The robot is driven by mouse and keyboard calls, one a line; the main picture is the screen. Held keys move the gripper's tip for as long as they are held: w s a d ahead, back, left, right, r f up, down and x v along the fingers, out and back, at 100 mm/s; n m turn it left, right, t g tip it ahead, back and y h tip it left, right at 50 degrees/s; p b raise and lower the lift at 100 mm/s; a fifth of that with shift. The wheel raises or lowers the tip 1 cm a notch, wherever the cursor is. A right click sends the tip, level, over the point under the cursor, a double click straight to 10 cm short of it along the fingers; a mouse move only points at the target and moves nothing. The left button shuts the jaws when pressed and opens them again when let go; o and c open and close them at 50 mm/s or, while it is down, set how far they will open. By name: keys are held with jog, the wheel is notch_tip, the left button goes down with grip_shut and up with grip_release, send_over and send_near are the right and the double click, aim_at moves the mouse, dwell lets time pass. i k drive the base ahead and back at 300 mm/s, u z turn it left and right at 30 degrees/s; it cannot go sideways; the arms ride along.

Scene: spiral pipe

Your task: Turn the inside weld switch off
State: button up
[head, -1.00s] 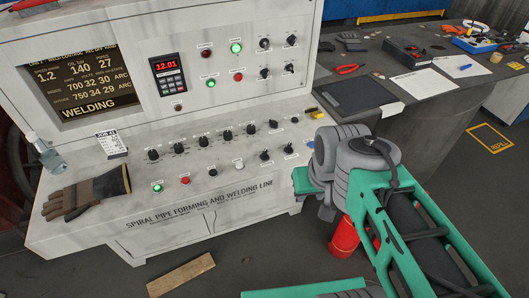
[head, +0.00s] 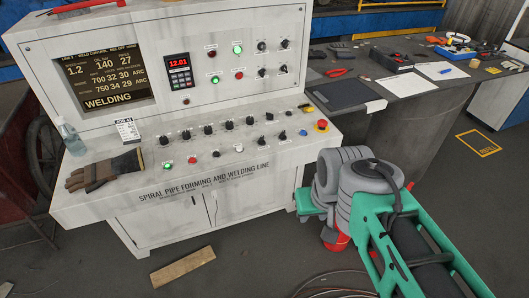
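The control console (head: 255,182) stands ahead, lettered "SPIRAL PIPE FORMING AND WELDING LINE". Its sloping desk holds a row of black knobs (head: 208,129), with round buttons and small switches in front. A black switch (head: 264,140) and a blue switch (head: 303,132) sit toward the right. The upright panel has more black switches (head: 262,46) at its right. The small labels are too fine to read, so I cannot tell which is the inside weld switch. The screen (head: 108,80) reads "WELDING". My arm shows at the lower right; my gripper is not in view.
A red emergency button (head: 321,125) is at the desk's right end. Gloves (head: 105,168), a spray bottle (head: 70,138) and a job card (head: 127,130) are at the left. A dark workbench (head: 400,113) adjoins on the right. A wooden board (head: 183,266) and cables (head: 335,280) lie on the floor.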

aim_at(260, 141)
jog(key=z, duration=0.25)
jog(key=i, duration=1)
jog(key=u, duration=0.75)
